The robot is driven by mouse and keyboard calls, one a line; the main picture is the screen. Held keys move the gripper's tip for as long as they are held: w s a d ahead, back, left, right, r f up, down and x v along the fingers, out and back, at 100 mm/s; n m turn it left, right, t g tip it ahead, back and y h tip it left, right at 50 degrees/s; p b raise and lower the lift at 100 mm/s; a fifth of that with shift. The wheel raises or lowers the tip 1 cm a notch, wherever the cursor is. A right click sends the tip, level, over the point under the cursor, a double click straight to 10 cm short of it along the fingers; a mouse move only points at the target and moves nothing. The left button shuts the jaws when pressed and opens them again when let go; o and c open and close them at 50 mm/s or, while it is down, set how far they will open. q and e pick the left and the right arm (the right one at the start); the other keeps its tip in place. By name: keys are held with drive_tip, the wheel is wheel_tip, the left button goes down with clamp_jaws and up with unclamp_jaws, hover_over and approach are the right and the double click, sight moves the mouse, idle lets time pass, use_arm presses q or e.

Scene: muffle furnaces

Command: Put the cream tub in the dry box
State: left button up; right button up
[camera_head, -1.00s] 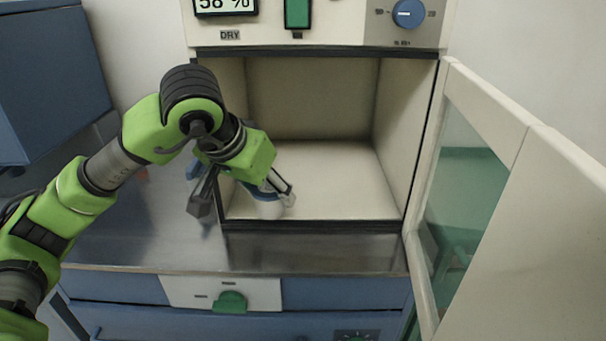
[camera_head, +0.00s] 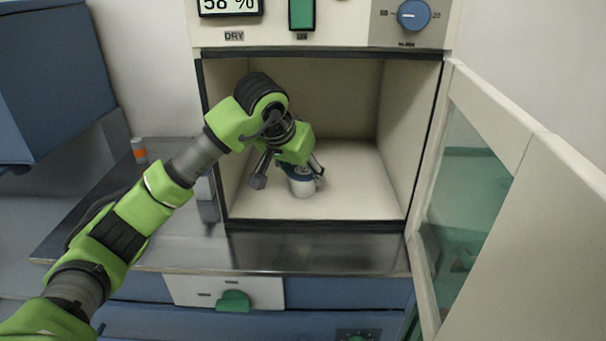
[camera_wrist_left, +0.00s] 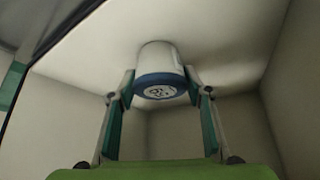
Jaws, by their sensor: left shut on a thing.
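The cream tub (camera_head: 302,187) is white with a blue lid and is inside the dry box, near its front left part. It also shows in the left wrist view (camera_wrist_left: 157,62), lid towards the camera, between the two fingers. My left gripper (camera_head: 290,180) reaches in through the open front and is shut on the tub; it also shows in the left wrist view (camera_wrist_left: 160,88). The dry box (camera_head: 365,205) is a cream cabinet marked DRY with its door open to the right. Whether the tub touches the floor, I cannot tell. My right gripper is not in view.
The open glass door (camera_head: 520,170) stands out on the right. A steel bench top (camera_head: 310,253) lies before the box. A container with an orange band (camera_head: 139,150) stands at the back left, and a blue cabinet (camera_head: 50,80) hangs at upper left. The box's right side is free.

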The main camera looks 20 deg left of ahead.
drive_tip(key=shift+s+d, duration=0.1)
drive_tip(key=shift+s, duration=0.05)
use_arm(q)
drive_tip(key=o, duration=0.9)
drive_tip(key=shift+f, duration=0.1)
drive_tip(key=shift+c, duration=0.2)
drive_tip(key=o, duration=0.4)
drive_tip(key=shift+c, duration=0.2)
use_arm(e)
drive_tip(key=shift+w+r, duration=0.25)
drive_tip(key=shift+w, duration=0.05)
use_arm(q)
drive_tip(key=shift+r, duration=0.25)
drive_tip(key=v, duration=1.1)
drive_tip(key=shift+s+r+p, duration=0.3)
drive_tip(key=shift+p, duration=0.1)
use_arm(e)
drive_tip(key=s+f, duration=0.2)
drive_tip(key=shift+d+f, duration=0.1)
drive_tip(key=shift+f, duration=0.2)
